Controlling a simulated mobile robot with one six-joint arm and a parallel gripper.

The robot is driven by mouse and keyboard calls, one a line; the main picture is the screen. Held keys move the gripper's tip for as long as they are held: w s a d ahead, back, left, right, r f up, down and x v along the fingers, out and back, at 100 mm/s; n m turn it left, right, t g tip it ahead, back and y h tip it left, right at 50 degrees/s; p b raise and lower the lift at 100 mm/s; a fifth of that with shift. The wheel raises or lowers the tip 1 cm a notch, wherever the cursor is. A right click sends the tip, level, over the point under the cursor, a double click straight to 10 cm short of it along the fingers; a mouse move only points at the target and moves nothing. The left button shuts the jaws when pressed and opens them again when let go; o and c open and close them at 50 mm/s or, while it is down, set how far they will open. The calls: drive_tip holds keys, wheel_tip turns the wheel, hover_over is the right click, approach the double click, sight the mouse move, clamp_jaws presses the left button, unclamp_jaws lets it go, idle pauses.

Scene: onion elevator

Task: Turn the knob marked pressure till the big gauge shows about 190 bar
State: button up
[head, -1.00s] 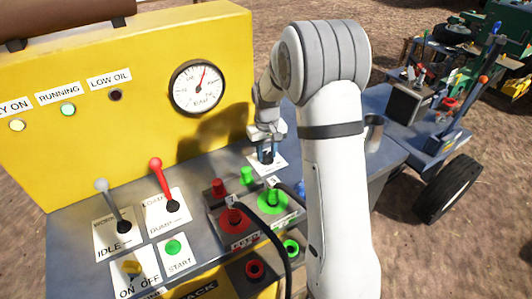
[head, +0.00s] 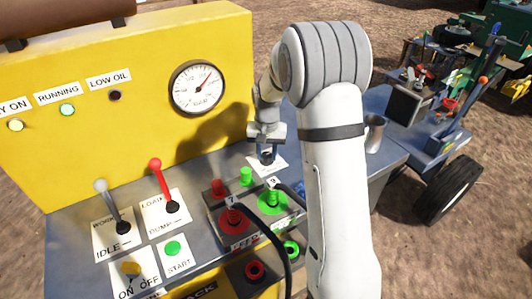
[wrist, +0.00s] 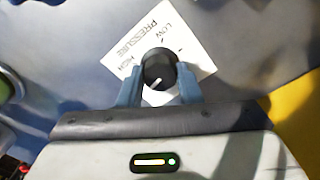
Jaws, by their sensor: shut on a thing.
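The black pressure knob (wrist: 159,66) sits on a white plate marked PRESSURE, LOW and HIGH (wrist: 143,38) in the wrist view. Its white pointer line aims down and slightly left in that view. The blue fingers of my gripper (wrist: 159,86) are shut on the knob from both sides. In the head view my gripper (head: 267,155) reaches down to the panel and mostly hides the knob. The big round gauge (head: 198,87) is on the yellow panel. Its needle points to the upper right; the numbers are too small to read.
Green and red hose couplings (head: 272,200) stand just in front of my gripper, with a black hose (head: 278,243). A red lever (head: 163,185) and a grey lever (head: 111,205) stand to the left. The yellow panel (head: 130,130) rises behind.

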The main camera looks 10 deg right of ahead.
sight(267, 155)
drive_tip(key=shift+s+f, duration=0.1)
drive_tip(key=o, duration=1)
drive_tip(key=shift+c, duration=0.2)
wheel_tip(267, 155, up, 7)
drive_tip(key=shift+f, duration=0.1)
drive_tip(key=shift+r, duration=0.6)
